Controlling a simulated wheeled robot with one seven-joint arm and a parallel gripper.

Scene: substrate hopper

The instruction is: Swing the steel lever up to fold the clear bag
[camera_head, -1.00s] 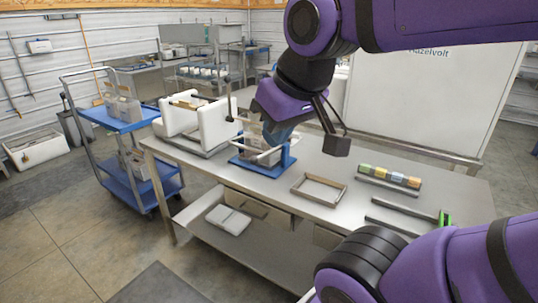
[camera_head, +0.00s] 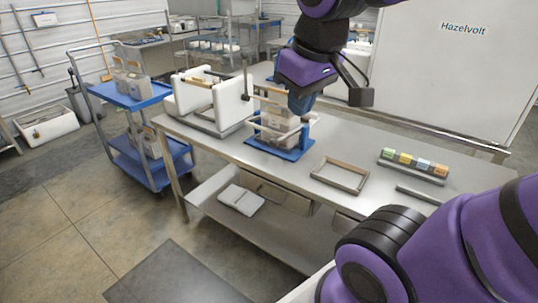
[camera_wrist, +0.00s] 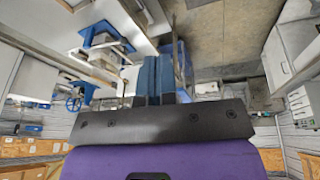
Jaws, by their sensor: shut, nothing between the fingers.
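The clear bag (camera_head: 279,121) with greyish contents stands upright in a blue-based stand (camera_head: 262,147) on the steel table. A pale bar, apparently the steel lever (camera_head: 287,137), runs low across the front of the bag. Its pivot and far end are hard to make out. My gripper (camera_head: 300,106) points down just above and right of the bag, with its blue fingers together and empty. I cannot tell whether it touches the bag or lever. In the wrist view, my blue fingers (camera_wrist: 157,78) are close together and the blue stand (camera_wrist: 98,32) is at upper left.
A white-sided machine (camera_head: 226,108) and an upright rod (camera_head: 246,85) stand left of the bag. An empty frame (camera_head: 339,176) and a rack of coloured blocks (camera_head: 413,163) lie to the right. A blue trolley (camera_head: 130,98) is beyond the table's left end.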

